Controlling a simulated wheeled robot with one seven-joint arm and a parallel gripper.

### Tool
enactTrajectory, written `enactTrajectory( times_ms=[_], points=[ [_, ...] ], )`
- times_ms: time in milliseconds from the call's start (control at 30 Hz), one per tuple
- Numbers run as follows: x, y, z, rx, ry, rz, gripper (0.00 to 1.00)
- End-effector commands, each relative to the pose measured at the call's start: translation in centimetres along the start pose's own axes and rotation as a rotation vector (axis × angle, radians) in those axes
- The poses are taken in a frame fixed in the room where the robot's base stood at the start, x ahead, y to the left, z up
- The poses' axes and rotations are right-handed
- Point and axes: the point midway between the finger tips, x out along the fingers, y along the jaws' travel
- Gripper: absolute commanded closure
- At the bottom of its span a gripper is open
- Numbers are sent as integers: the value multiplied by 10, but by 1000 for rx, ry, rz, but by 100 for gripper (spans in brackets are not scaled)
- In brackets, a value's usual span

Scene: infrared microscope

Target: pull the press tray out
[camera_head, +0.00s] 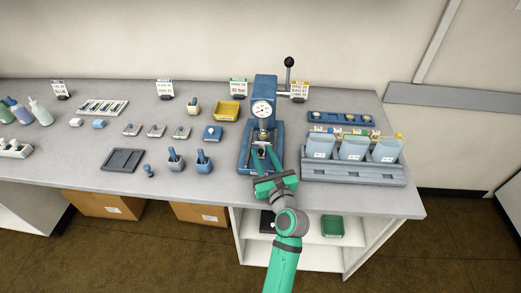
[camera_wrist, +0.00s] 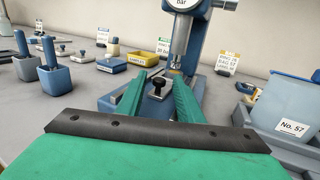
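The blue press (camera_head: 264,92) with its round gauge stands toward the right of the bench. In the wrist view, its column and ram (camera_wrist: 184,32) rise just beyond my fingers. A black knob (camera_wrist: 157,86) stands upright at the front of the press base, apparently the press tray's handle; most of the tray is hidden by my fingers and hand. My gripper (camera_head: 263,154) is in front of the press, with its green fingers reaching over the base. In the wrist view, my gripper (camera_wrist: 163,88) is open, one finger on each side of the knob, with gaps visible.
A grey rack (camera_head: 352,172) with several pale blue containers stands close on the right. The bench's front edge lies below my gripper.

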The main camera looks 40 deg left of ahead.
Motion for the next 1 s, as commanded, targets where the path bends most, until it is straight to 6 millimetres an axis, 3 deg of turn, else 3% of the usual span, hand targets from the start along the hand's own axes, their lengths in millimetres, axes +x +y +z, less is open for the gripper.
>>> enactTrajectory(
  times_ms=[233,567,733,1000],
  points=[
    [25,2,0,0,-1,4,67],
    [30,5,0,0,0,6,67],
    [29,3,0,0,0,4,100],
    [20,2,-1,0,1,1,100]
  ],
)
